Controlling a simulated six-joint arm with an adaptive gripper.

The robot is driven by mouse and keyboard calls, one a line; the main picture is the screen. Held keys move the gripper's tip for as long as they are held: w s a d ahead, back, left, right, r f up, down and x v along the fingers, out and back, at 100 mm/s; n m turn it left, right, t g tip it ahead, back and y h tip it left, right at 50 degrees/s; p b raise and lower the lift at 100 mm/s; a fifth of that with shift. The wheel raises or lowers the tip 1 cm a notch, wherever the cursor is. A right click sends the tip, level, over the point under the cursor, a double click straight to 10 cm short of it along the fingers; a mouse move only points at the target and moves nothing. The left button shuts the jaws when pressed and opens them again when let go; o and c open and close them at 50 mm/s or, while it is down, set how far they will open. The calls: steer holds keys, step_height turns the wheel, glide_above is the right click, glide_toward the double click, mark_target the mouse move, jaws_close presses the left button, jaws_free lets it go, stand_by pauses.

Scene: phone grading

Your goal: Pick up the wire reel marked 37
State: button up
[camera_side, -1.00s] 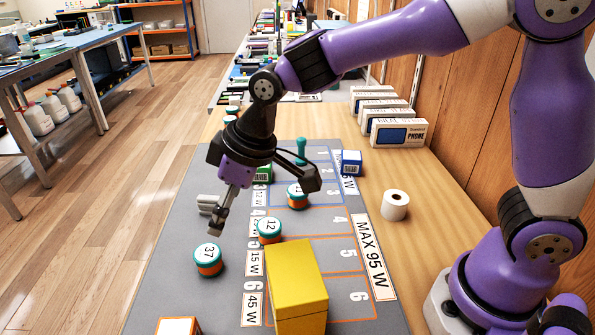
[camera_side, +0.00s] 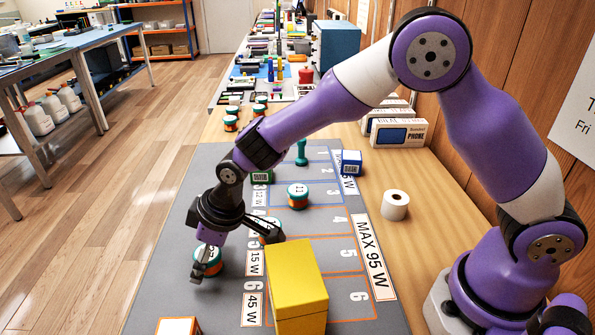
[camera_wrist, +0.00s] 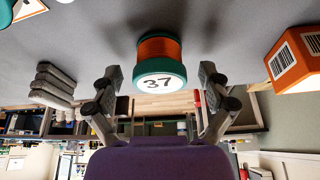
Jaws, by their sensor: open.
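The wire reel marked 37 (camera_side: 209,267) is an orange and teal reel with a white label, standing on the grey mat at the left. In the wrist view the reel (camera_wrist: 160,62) lies ahead of and between the fingers, with its number 37 readable. My gripper (camera_side: 203,264) is low over the mat at the reel, and its near finger hides part of it in the side view. In the wrist view my gripper (camera_wrist: 160,90) is open, one finger to each side of the reel. I cannot tell whether either finger touches it.
A yellow box (camera_side: 297,285) stands to the right. An orange box (camera_side: 178,327) is at the front edge of view. Grey stacked pieces (camera_wrist: 53,86) show in the wrist view.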

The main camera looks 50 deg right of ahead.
steer(key=c, duration=1.2)
steer(key=shift+r, duration=0.1)
